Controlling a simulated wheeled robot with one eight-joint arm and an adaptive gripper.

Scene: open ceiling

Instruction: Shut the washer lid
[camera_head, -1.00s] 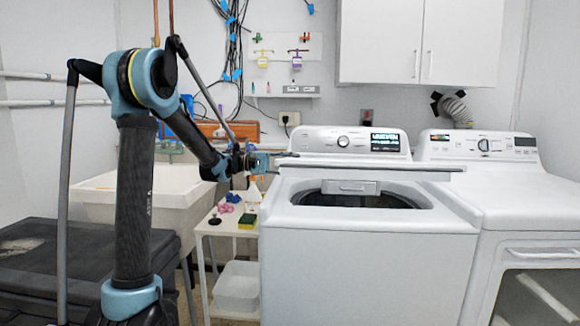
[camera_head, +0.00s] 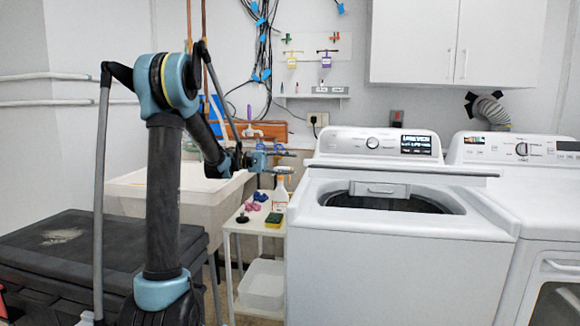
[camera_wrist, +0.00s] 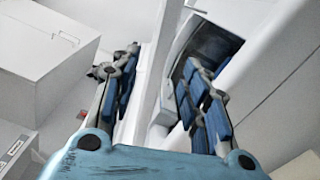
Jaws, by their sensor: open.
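The white washer (camera_head: 395,265) stands right of centre in the head view, its top opening and dark tub partly visible. Its lid (camera_head: 440,173) shows as a thin grey edge-on strip above the opening, so the lid is open. My gripper (camera_head: 289,153) is open and empty, just left of the lid's left end and near the left edge of the control panel. In the wrist view, my gripper (camera_wrist: 161,68) has its blue-padded fingers spread apart. A white strip runs up between them; I cannot tell whether it is the lid, or whether it touches the fingers.
A white dryer (camera_head: 540,215) stands right against the washer. A small white cart (camera_head: 250,226) with a spray bottle (camera_head: 280,193) and sponge (camera_head: 273,220) stands left of it. A sink (camera_head: 190,205) and black chest (camera_head: 70,250) are further left. A wall cabinet (camera_head: 440,45) hangs above.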

